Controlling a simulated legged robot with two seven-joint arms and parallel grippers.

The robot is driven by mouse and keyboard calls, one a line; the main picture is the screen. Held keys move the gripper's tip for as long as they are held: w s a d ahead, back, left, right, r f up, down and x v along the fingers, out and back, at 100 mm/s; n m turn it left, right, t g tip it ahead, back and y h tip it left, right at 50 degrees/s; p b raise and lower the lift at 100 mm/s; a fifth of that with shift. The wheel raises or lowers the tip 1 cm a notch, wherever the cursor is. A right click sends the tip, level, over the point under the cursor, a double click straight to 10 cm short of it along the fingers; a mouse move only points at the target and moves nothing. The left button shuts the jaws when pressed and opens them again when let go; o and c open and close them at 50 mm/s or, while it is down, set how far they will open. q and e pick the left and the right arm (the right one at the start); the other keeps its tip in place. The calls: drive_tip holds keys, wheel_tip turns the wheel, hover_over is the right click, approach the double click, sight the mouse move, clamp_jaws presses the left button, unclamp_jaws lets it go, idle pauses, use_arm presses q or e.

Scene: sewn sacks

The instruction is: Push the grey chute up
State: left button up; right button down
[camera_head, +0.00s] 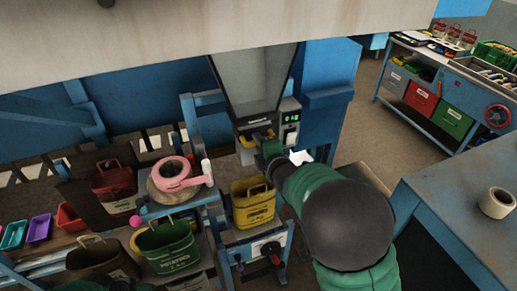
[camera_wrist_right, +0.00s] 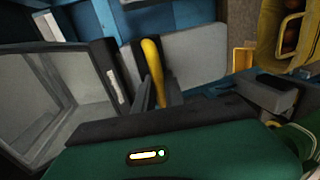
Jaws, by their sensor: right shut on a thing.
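The grey chute (camera_head: 253,78) hangs beneath the pale overhead housing and narrows downward. A grey, box-like part, apparently the chute, shows at the left of the right wrist view (camera_wrist_right: 62,85). A yellow handle (camera_head: 257,136) is at its lower end; it also shows as an upright yellow bar in the right wrist view (camera_wrist_right: 152,62). My right gripper (camera_head: 266,150) is at this handle and appears shut on it. My green arm hides part of the grip. A yellow sack (camera_head: 253,207) stands open below. My left gripper is not clearly visible.
A control box with a green display (camera_head: 290,117) is right of the chute. A green sack (camera_head: 168,250) and pink tape roll (camera_head: 173,173) are at left. A blue table with a tape roll (camera_head: 497,203) stands at right. Floor shows toward the back right.

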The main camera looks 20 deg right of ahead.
drive_tip(key=shift+w+r, duration=0.1)
drive_tip(key=shift+r, duration=0.25)
drive_tip(key=c, duration=1.4)
unclamp_jaws()
drive_tip(key=shift+f, duration=0.1)
drive_tip(key=shift+s+f, duration=0.1)
drive_tip(key=shift+s, duration=0.2)
drive_tip(key=b+v, duration=0.6)
drive_tip(key=v, duration=1)
drive_tip(key=shift+s, duration=0.15)
